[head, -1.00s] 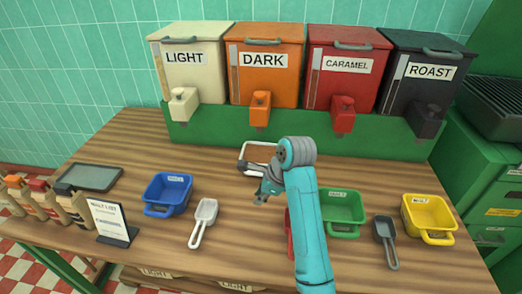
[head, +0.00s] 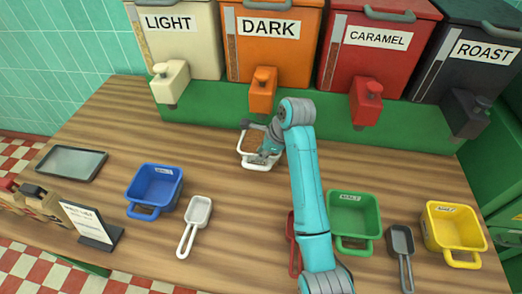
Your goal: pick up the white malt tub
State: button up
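The white malt tub (head: 256,164) stands on the wooden counter (head: 215,165), in front of the green base of the dispensers and below the orange DARK one. My gripper (head: 264,155) is at the tub, over its front part and handle side. The gripper and my arm hide part of the tub's right side and inside. The fingers are small and dark here, so I cannot tell whether they are open or closed, or whether they touch the tub.
A blue tub (head: 155,188) and white scoop (head: 195,222) lie left. A red scoop (head: 293,245), green tub (head: 353,218), grey scoop (head: 402,250) and yellow tub (head: 453,230) lie right. Dispenser spouts (head: 262,92) overhang the back. A tray (head: 72,163) and sign (head: 88,224) stand far left.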

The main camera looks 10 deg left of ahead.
aim_at(256, 162)
jog(key=shift+x, duration=3.1)
jog(key=shift+w, duration=0.1)
grip_shut()
